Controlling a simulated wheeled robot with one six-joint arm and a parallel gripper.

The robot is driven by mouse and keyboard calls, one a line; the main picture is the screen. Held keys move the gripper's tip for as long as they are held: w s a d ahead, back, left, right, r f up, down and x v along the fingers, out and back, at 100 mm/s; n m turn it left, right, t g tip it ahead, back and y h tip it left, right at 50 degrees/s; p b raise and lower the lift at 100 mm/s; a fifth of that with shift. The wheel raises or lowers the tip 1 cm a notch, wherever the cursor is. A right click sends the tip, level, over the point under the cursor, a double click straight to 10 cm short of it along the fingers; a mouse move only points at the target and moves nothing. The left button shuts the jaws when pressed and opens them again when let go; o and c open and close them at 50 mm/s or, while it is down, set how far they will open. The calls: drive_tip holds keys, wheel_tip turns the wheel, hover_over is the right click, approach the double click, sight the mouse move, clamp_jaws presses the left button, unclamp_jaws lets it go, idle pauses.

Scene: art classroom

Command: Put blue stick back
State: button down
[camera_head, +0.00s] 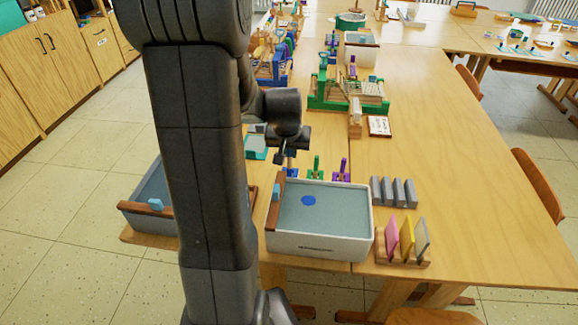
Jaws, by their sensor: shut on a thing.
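My gripper (287,150) is small and dark in the head view, over the table behind the white basin. It is shut on a blue stick (291,162) that points down below the jaws. The jaws cover the stick's upper part. The stick's lower end is at a small blue base (290,172); I cannot tell whether it touches it. A green stick (316,165) and a purple stick (341,168) stand upright to the right in the same row, each on a base of its own colour.
The white basin (320,246) holds grey-blue liquid with a blue disc. Another basin (150,220) is partly behind my arm. Grey blocks (393,192) and a rack of coloured panels (408,243) stand right. A green rack (345,94) stands behind. The table's right side is clear.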

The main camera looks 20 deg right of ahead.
sight(290, 158)
drive_tip(key=shift+f, duration=2.1)
drive_tip(key=shift+f, duration=0.1)
drive_tip(key=c, duration=1.5)
unclamp_jaws()
drive_tip(key=shift+b, duration=0.3)
drive_tip(key=shift+s+r, duration=0.1)
drive_tip(key=shift+r, duration=0.45)
drive_tip(key=p+v, duration=0.1)
drive_tip(key=v, duration=1)
drive_tip(key=shift+s+a, duration=0.1)
